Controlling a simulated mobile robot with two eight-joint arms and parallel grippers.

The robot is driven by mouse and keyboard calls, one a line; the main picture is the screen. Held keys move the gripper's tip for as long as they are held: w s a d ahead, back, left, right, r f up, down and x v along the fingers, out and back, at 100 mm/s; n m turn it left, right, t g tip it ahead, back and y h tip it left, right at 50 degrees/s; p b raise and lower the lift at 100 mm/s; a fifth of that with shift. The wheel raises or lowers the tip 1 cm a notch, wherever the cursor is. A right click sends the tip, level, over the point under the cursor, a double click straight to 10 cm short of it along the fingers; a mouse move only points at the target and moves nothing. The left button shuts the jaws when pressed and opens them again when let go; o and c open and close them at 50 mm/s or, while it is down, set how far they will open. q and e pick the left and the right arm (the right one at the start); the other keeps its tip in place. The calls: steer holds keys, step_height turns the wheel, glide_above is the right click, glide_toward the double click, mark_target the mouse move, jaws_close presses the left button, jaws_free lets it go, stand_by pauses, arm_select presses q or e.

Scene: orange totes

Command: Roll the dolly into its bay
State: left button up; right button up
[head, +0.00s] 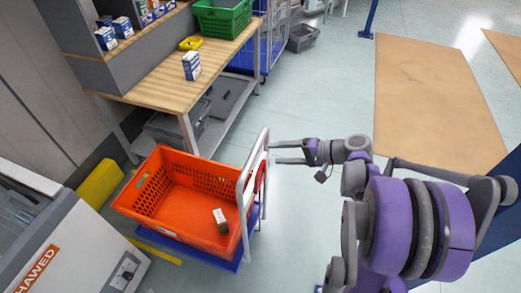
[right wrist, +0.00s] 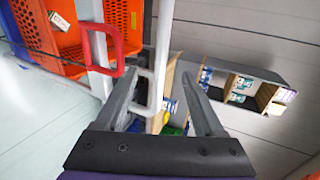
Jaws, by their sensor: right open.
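The dolly has a blue deck (head: 190,246) and an upright pale frame handle (head: 246,185) on its right side, with a red loop (right wrist: 104,48) and a pale loop (right wrist: 146,88) on it in the right wrist view. An orange tote (head: 150,205) sits on the deck. A small dark and white item (head: 221,220) lies in the tote. My right gripper (head: 272,153) is open at the handle's upper right, pointing left at it. In the right wrist view, the handle shows ahead of the parted fingers (right wrist: 160,82); I cannot tell whether they touch it. The left gripper is out of view.
A yellow block (head: 100,184) and a yellow floor line (head: 155,250) lie by the tote. A grey machine (head: 75,250) stands lower left. A wooden workbench (head: 165,80) with a green crate (head: 222,17) stands behind. Open floor (head: 310,95) lies right of the bench.

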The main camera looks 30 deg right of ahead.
mark_target(257, 151)
steer(key=shift+b+x, duration=0.7)
steer(key=shift+x, duration=3.15)
steer(key=shift+w+d+r, duration=0.1)
steer(key=shift+w+r, duration=0.05)
steer(key=c, duration=1)
jaws_close()
steer(key=shift+w, duration=0.1)
steer(key=shift+r, duration=0.1)
